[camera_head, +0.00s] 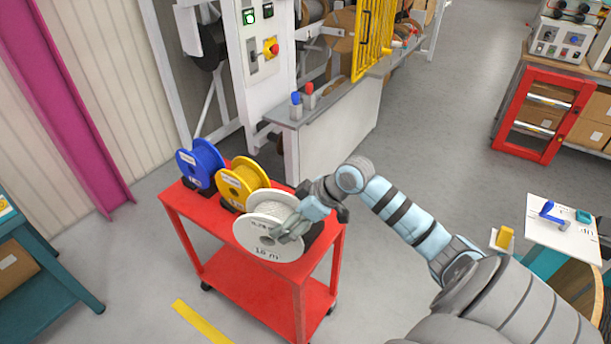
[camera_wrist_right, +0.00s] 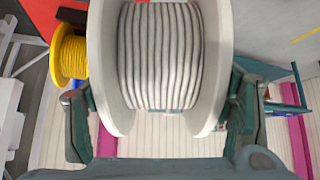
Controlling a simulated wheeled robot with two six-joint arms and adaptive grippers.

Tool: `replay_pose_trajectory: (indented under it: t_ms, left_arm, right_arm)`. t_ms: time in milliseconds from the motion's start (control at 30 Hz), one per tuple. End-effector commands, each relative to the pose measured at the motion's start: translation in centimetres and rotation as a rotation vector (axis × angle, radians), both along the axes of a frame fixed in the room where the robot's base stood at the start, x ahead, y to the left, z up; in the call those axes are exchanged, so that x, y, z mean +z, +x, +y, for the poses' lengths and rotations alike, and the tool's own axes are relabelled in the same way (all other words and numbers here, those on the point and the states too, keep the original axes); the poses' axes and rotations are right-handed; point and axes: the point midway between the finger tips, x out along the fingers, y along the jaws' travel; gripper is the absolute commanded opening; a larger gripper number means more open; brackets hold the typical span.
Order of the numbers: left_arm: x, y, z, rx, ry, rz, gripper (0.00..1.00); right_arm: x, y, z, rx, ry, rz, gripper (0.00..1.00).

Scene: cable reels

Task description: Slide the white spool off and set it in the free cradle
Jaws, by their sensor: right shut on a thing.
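The white spool (camera_head: 257,247), wound with pale cable, is at the near end of the red cart (camera_head: 219,226), its labelled flange facing me. My right gripper (camera_head: 287,229) is shut on it, one finger against the near flange. In the right wrist view the white spool (camera_wrist_right: 160,60) sits between the two fingers of the right gripper (camera_wrist_right: 158,118), which reach along its outer flanges. A dark cradle (camera_head: 315,234) shows partly behind the spool on the cart top. Whether the spool touches the cart or a cradle is hidden. My left gripper is not in view.
A blue spool (camera_head: 201,165) and a yellow spool (camera_head: 243,184) stand in dark cradles farther along the cart. The yellow one also shows in the right wrist view (camera_wrist_right: 70,57). A grey bench (camera_head: 335,110) stands behind the cart. Open floor lies to its right.

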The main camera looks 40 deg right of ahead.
Motion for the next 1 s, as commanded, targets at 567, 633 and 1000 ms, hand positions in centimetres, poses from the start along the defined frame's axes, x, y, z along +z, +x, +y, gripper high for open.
replay_pose_trajectory:
  t_ms: [567,633,1000]
  left_arm:
    - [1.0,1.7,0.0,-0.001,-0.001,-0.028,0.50]
    - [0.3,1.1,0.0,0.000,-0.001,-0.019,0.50]
    - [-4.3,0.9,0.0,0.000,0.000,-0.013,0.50]
  right_arm:
    - [-0.3,7.4,-12.0,-0.320,-0.051,0.118,0.18]
    - [-0.9,7.4,-12.0,-0.320,-0.050,0.117,0.18]
    - [-4.9,7.4,-12.0,-0.321,-0.051,0.117,0.18]
